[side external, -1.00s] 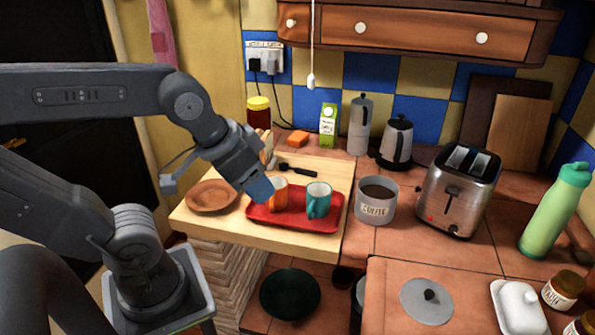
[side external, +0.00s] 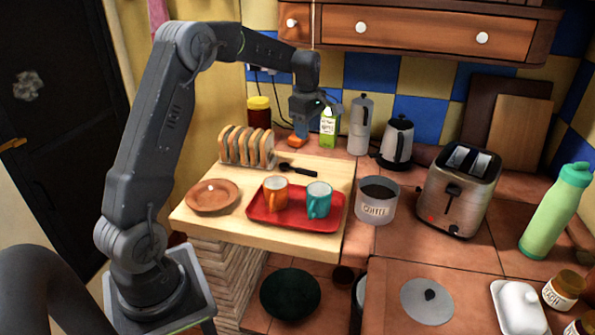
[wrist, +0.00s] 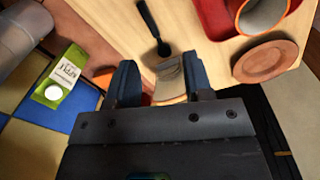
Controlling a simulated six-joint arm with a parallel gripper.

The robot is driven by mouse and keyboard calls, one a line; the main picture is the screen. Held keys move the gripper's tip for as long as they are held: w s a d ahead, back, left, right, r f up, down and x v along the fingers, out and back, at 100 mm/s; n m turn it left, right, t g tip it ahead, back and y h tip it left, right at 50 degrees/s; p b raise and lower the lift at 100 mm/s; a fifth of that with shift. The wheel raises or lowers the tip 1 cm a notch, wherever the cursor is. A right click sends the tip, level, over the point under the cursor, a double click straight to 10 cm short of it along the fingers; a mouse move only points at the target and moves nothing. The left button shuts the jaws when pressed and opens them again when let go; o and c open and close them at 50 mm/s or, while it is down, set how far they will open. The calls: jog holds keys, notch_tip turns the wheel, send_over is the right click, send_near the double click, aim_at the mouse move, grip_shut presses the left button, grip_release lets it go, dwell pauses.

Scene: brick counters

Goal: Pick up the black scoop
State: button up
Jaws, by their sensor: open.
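The black scoop (side external: 298,170) lies on the light wooden board behind the red tray. In the wrist view the scoop (wrist: 154,24) is ahead of the fingertips, its round end toward the gripper and its handle running to the top edge. My gripper (wrist: 160,63) is open, with a blue finger on each side and no scoop between them. In the side view my gripper (side external: 298,135) points down over the back of the counter, behind the scoop and apart from it.
A toast rack (side external: 245,146) stands left of the scoop. The red tray (side external: 284,226) holds an orange mug (side external: 275,193) and a teal mug (side external: 318,200). A green-and-white carton (side external: 328,128) and moka pot (side external: 360,126) stand right of the gripper. A brown plate (side external: 212,196) sits left.

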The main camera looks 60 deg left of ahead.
jog(key=a+f+n, duration=0.3)
jog(key=a+f, duration=0.1)
send_over(303, 169)
jog(key=shift+g, duration=0.3)
jog(key=f, duration=0.6)
jog(key=shift+s+d, duration=0.25)
jog(key=shift+w+a+f, duration=0.1)
jog(key=shift+w+f, duration=0.05)
jog(key=shift+f, duration=1.35)
jog(key=shift+w+a+f, duration=0.1)
jog(key=shift+f, duration=1.4)
jog(key=shift+c, duration=0.3)
grip_shut()
